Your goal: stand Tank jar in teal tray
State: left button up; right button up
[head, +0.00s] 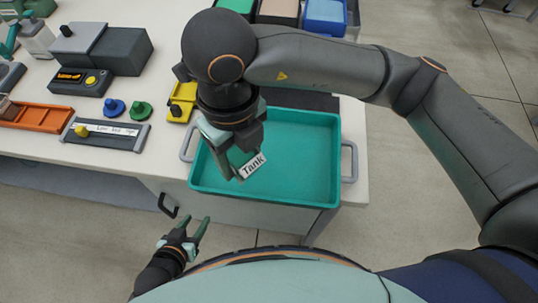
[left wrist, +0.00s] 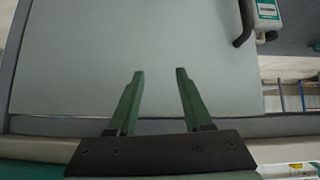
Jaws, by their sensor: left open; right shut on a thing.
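The teal tray (head: 315,190) sits at the front edge of the white bench, with a grey handle at each side. My right gripper (head: 236,166) reaches in from the right over the left part of the tray. It is shut on the Tank jar (head: 252,166), of which mainly the white label reading "Tank" shows; my gripper hides most of the rest. I cannot tell whether the jar touches the tray floor. My left gripper (head: 193,222) is open and empty, low in front of the bench; in the left wrist view its fingers (left wrist: 160,75) stand apart.
Left of the tray are a yellow holder (head: 183,100), blue and green knobs (head: 138,111), a grey labelled panel (head: 105,134) and an orange tray (head: 45,117). Green, beige and blue bins (head: 325,14) stand behind. The visible tray floor right of the jar is clear.

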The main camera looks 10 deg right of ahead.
jog(key=shift+s+a+r+m, duration=0.1)
jog(key=shift+s+a+m, duration=0.2)
jog(key=shift+m, duration=0.3)
jog(key=w+d+f, duration=0.4)
jog(key=d, duration=0.4)
send_over(295, 161)
jog(key=f, duration=0.4)
jog(key=shift+s+a+f, duration=0.25)
jog(key=shift+a+f, duration=0.1)
jog(key=shift+a, duration=0.05)
jog(key=shift+w+d+f, duration=0.15)
jog(key=shift+d+f, duration=0.1)
jog(key=shift+f, duration=0.1)
jog(key=shift+w+d+f, duration=0.1)
jog(key=shift+d+f, duration=0.1)
jog(key=shift+f, duration=1.7)
jog(key=o, duration=1.4)
jog(key=shift+o, duration=0.2)
notch_tip(295, 161, up, 12)
jog(key=shift+r+p, duration=0.15)
jog(key=shift+p, duration=0.2)
